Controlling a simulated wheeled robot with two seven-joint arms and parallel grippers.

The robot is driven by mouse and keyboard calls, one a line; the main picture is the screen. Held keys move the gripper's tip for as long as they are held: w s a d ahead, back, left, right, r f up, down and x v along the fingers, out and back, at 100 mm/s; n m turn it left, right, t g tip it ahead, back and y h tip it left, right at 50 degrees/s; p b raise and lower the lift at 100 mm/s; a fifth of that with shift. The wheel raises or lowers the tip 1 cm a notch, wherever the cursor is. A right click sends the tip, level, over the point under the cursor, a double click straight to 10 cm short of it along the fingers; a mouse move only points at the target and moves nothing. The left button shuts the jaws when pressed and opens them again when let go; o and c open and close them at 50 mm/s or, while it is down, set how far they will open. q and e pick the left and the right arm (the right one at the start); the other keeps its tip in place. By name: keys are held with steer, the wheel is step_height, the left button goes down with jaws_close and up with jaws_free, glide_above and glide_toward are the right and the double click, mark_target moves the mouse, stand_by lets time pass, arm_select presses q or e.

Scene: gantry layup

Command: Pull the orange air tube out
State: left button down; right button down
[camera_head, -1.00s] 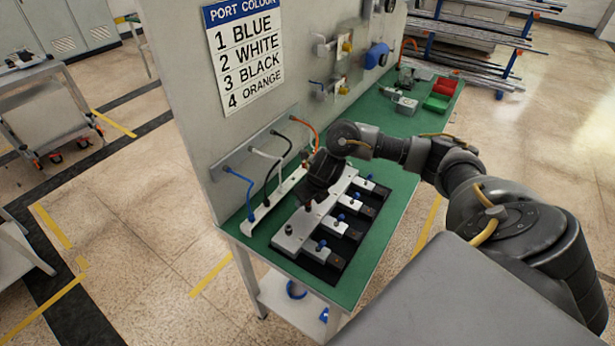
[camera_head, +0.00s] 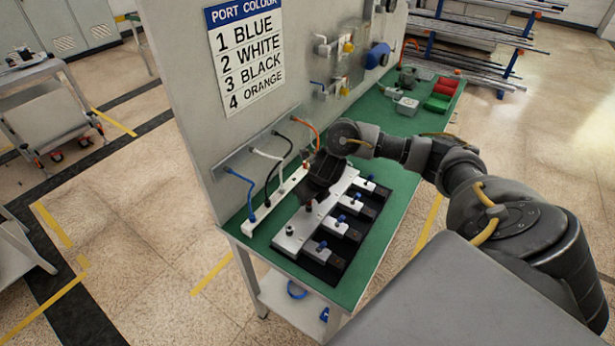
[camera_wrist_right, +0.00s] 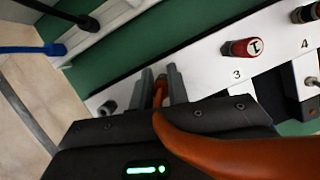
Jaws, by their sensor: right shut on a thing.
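The orange air tube (camera_head: 312,127) arcs from the upright panel down behind my right gripper (camera_head: 318,180). In the right wrist view, the orange tube (camera_wrist_right: 240,151) runs close across the camera and in between the two grey fingers. My right gripper (camera_wrist_right: 161,84) is shut on it near its end. Green mat and a white bar show beyond the fingertips. The white port strip (camera_head: 262,212) lies at the panel's foot, with the blue tube (camera_head: 240,178) and black tube (camera_head: 273,178) leading down to it. I cannot tell whether the orange end touches the strip. My left gripper is not in view.
A fixture with a white numbered bar (camera_head: 290,243), red knob (camera_wrist_right: 240,47) and several clamps stands beside the strip. A sign (camera_head: 250,60) on the panel lists port colours.

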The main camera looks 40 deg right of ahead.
steer(key=shift+r, duration=0.7)
steer(key=shift+p, duration=0.35)
steer(key=shift+r, duration=0.2)
steer(key=shift+r+p, duration=0.15)
steer(key=shift+p, duration=0.15)
steer(key=shift+r, duration=0.3)
steer(key=shift+r+p, duration=0.1)
steer(key=shift+p, duration=0.2)
steer(key=shift+r+p, duration=1.45)
steer(key=shift+r, duration=0.2)
steer(key=shift+f, duration=0.1)
